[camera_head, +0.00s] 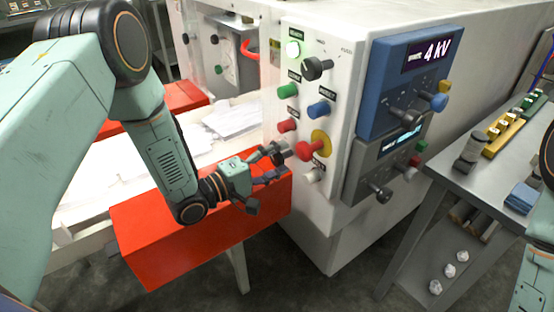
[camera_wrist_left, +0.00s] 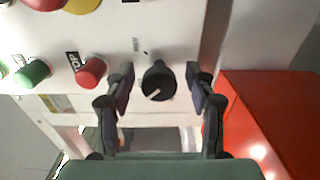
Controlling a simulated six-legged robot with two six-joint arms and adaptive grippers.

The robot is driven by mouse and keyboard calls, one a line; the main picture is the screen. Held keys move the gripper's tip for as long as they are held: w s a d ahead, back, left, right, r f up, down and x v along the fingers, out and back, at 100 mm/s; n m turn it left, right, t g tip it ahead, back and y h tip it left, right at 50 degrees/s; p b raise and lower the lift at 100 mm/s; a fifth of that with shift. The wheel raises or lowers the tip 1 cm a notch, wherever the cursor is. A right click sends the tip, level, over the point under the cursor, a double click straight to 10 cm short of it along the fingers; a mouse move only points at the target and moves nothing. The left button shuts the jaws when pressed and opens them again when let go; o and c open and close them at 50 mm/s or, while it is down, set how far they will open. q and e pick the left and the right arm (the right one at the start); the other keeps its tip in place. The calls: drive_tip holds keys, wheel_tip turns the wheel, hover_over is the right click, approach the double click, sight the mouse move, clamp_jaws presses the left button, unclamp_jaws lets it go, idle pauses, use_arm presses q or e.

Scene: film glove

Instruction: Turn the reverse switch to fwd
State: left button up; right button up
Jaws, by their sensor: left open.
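A round black knob (camera_wrist_left: 158,82) with a white pointer line, the likely reverse switch, stands on the white panel in the left wrist view. Its line points down and left in that picture. A small label beside it is unreadable. My left gripper (camera_wrist_left: 160,90) is open, with one finger on each side of the knob and gaps visible between. In the head view the left gripper (camera_head: 275,163) is at the panel's left edge, just left of the red emergency button (camera_head: 309,149), and its fingers partly hide the knob. My right gripper is out of view.
Coloured buttons and another black knob (camera_head: 314,69) sit higher on the white cabinet. A blue meter box (camera_head: 405,75) is to the right. A red-orange box (camera_head: 190,235) lies just below my left gripper. A grey bench (camera_head: 465,165) stands at the right.

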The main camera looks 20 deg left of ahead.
use_arm(q)
drive_tip(key=shift+a, duration=0.1)
drive_tip(key=v, duration=1.2)
idle(0.4)
